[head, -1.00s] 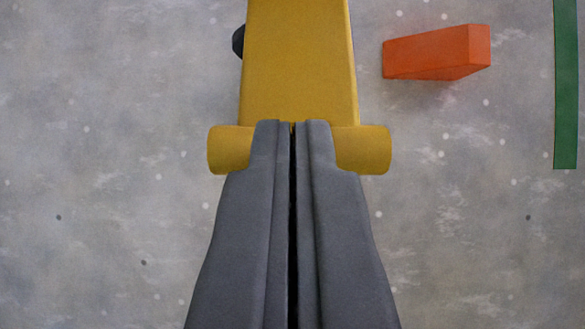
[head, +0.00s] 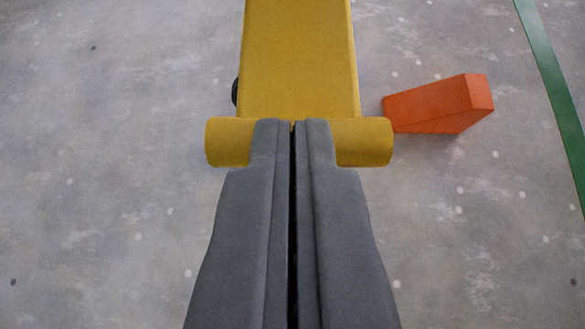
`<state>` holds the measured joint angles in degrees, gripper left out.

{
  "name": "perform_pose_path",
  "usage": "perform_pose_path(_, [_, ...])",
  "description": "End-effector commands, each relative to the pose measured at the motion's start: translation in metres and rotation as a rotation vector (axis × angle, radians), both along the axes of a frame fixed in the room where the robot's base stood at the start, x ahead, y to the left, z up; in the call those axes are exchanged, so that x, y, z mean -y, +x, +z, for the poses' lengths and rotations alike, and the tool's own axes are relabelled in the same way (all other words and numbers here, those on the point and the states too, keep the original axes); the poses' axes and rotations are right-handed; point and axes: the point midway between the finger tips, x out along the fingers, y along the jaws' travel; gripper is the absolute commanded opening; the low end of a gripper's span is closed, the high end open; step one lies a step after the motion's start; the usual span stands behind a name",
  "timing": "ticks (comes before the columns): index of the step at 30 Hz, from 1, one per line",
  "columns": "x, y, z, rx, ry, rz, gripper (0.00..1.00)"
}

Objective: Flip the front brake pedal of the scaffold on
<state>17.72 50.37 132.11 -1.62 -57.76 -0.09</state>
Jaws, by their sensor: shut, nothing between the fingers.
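The yellow pedal (head: 298,65) is a broad flat arm that runs down from the top edge of the head view. It ends in a rounded yellow crossbar (head: 365,142) that sticks out to both sides. My gripper (head: 292,124) is dark grey and shut, with nothing between its fingers. Its fingertips overlap the middle of the crossbar in the picture and hide that part. I cannot tell whether they touch it. A dark round part (head: 235,91), possibly a wheel, peeks out at the pedal's left edge. The rest of the scaffold is not in view.
An orange wedge-shaped block (head: 440,105) lies on the grey speckled floor to the right of the pedal. A green floor stripe (head: 552,85) runs down the far right. The floor on the left is bare.

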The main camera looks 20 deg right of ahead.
Motion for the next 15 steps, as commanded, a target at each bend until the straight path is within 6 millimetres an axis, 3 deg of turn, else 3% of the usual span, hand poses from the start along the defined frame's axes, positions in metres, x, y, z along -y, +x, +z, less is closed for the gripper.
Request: perform_pose_path(15, [0.0,-0.001,-0.036,-0.002,0.001,0.0,0.0])
